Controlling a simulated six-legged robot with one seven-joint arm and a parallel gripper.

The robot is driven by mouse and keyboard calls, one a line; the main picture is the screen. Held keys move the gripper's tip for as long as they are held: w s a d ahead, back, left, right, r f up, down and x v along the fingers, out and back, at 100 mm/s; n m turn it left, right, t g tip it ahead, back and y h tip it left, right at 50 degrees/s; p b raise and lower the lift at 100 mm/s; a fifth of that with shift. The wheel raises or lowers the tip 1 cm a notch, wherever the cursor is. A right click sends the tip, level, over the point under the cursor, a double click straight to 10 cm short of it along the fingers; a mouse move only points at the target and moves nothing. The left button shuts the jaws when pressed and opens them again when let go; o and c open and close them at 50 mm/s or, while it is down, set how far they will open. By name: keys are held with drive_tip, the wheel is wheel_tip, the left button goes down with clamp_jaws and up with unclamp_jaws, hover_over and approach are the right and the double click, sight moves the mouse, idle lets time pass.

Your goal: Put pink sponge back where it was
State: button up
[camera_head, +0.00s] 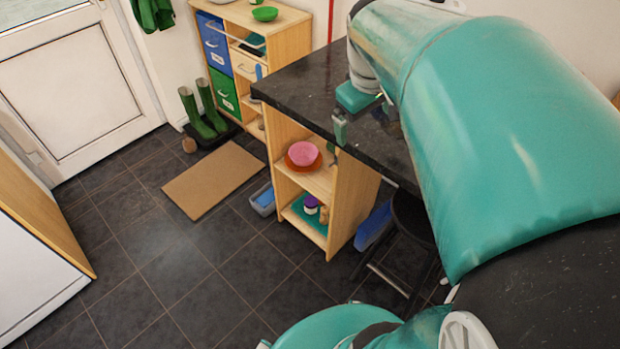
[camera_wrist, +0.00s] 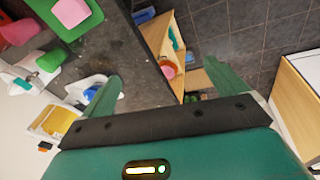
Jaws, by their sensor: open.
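A pink block that looks like the sponge (camera_wrist: 70,12) lies on a green board (camera_wrist: 92,20) on the dark counter, at the top left of the wrist view. My gripper (camera_wrist: 163,71) is open, its two green fingers wide apart with nothing held between them. The pink block is beyond the left finger, well outside the jaws. In the head view my gripper (camera_head: 358,98) is over the dark counter (camera_head: 300,83), partly hidden by my arm. I cannot make out the pink block in the head view.
A pink bowl on a red dish (camera_head: 303,154) sits in the wooden shelf unit (camera_head: 341,210) under the counter. A green item (camera_wrist: 50,60), a red-pink object (camera_wrist: 18,33) and a white dish (camera_wrist: 88,88) are on the counter. Floor left of the shelf is mostly clear.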

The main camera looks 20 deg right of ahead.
drive_tip(key=s+a+f+m+t+y, duration=0.1)
drive_tip(key=s+a, duration=0.3)
drive_tip(key=a, duration=0.3)
drive_tip(key=s+a+f+m+t+y, duration=0.1)
drive_tip(key=s+a+t, duration=0.1)
drive_tip(key=s+a, duration=0.3)
drive_tip(key=a, duration=0.3)
drive_tip(key=shift+s+a+f, duration=0.15)
drive_tip(key=shift+s, duration=0.15)
